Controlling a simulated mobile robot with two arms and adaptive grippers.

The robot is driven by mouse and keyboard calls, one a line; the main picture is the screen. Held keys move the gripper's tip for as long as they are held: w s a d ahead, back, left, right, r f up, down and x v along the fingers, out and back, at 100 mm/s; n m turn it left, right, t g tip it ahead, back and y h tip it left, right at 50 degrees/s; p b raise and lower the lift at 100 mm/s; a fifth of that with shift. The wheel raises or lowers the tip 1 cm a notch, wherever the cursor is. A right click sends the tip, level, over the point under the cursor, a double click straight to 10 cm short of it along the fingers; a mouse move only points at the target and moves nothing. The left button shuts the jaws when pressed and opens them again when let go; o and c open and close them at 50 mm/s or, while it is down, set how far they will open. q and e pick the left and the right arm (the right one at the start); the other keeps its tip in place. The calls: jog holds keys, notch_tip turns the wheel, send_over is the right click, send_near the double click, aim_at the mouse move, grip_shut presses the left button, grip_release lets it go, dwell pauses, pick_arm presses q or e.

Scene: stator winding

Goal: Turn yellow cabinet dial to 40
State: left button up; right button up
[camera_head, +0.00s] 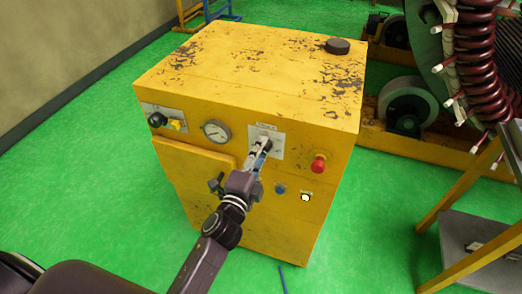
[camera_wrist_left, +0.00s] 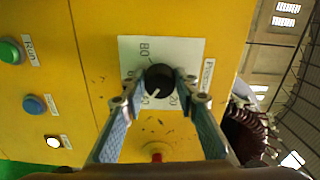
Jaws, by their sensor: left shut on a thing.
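The yellow cabinet (camera_head: 200,85) stands on the green floor in the head view, its yellow paint worn dark in patches. Its dial is a black round knob (camera_wrist_left: 159,78) on a white plate (camera_wrist_left: 135,48) with printed numbers, seen sideways in the left wrist view. My left gripper (camera_wrist_left: 160,88) is shut on the knob, one finger on each side. In the head view, the left gripper (camera_head: 261,146) hides most of the dial. My right gripper is not in view.
A red knob (camera_head: 318,162) sits right of the dial, and a gauge (camera_head: 216,132) sits left. A blue button (camera_head: 280,189) and a white button (camera_head: 305,197) are below. A machine with red coils (camera_head: 478,60) stands at the right.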

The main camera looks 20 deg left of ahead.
pick_arm(q)
jog(key=shift+f+n, duration=0.1)
jog(key=shift+n, duration=0.3)
jog(key=o, duration=1.1)
jog(key=shift+o, duration=0.2)
jog(key=s, duration=1.2)
jog(key=shift+a, duration=0.2)
